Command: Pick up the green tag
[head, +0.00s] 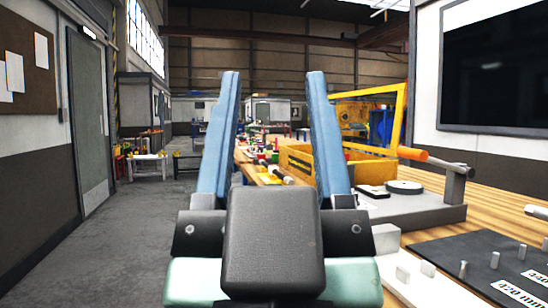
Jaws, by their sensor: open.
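My gripper (273,78) fills the middle of the head view. Its two long blue fingers point up and stand wide apart, with nothing held between them. I cannot make out a green tag. Several small coloured items (262,158) lie in the distance on the wooden bench, between and behind the fingers, too small to tell apart. My gripper's body and fingers hide part of the bench.
The wooden bench (490,198) runs along the right. On it are a yellow bin (312,166), a grey fixture (425,208) with an orange-ended handle, and a dark board (470,262) with metal pegs. Open concrete floor (110,235) lies left, beside a grey door (88,110).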

